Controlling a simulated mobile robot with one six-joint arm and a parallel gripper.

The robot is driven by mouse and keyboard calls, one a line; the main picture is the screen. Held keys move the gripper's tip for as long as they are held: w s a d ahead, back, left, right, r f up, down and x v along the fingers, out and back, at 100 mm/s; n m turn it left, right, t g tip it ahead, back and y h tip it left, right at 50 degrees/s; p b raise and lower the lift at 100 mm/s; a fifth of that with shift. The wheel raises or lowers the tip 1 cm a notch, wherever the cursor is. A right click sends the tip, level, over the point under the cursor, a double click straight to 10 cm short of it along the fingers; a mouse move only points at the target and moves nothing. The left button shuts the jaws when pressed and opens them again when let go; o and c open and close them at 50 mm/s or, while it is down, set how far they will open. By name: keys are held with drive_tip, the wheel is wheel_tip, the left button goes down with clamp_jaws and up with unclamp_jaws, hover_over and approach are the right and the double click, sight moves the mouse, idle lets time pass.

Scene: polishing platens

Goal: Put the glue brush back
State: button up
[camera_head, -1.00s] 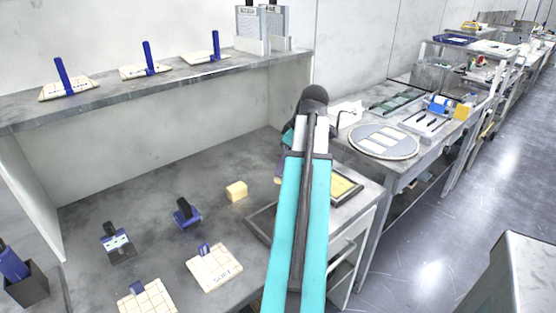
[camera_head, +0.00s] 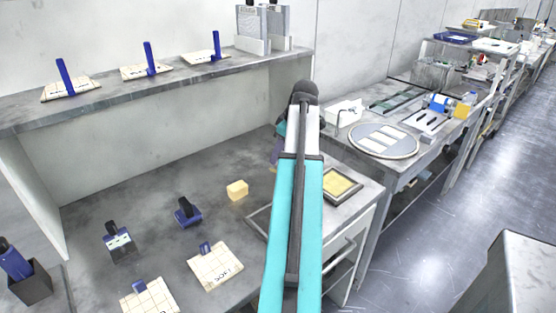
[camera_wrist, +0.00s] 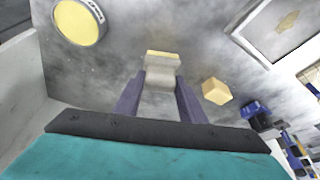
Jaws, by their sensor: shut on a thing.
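My gripper (camera_wrist: 160,97) is shut on a pale, flat piece with a yellow far edge, which looks like the glue brush (camera_wrist: 162,66). Its purple fingers stand on either side of it in the wrist view. In the head view my arm hides most of the gripper (camera_head: 276,150), and the held piece cannot be made out. A round dish with a yellow face (camera_wrist: 78,22) is at the upper left of the wrist view, apart from the brush. I cannot tell whether the brush touches the bench.
A yellow block (camera_head: 237,190) lies near the gripper on the grey bench (camera_head: 150,185). A dark-framed tray with a yellow pad (camera_head: 342,184) is right of my arm. Blue-handled tools (camera_head: 187,212) and tiled plates (camera_head: 215,266) stand at the front left. A shelf (camera_head: 110,92) runs behind.

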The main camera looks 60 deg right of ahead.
drive_tip(key=shift+w+d+f, duration=0.1)
drive_tip(key=shift+w+d, duration=0.4)
drive_tip(key=shift+w, duration=0.05)
drive_tip(key=shift+s+a+f, duration=0.1)
drive_tip(key=shift+a+f, duration=0.05)
drive_tip(key=shift+f, duration=0.25)
drive_tip(key=shift+f+p, duration=0.55)
drive_tip(key=shift+f, duration=0.8)
drive_tip(key=shift+f, duration=0.15)
drive_tip(key=o, duration=1.4)
drive_tip(key=shift+b+v, duration=0.75)
drive_tip(key=shift+v, duration=5.4)
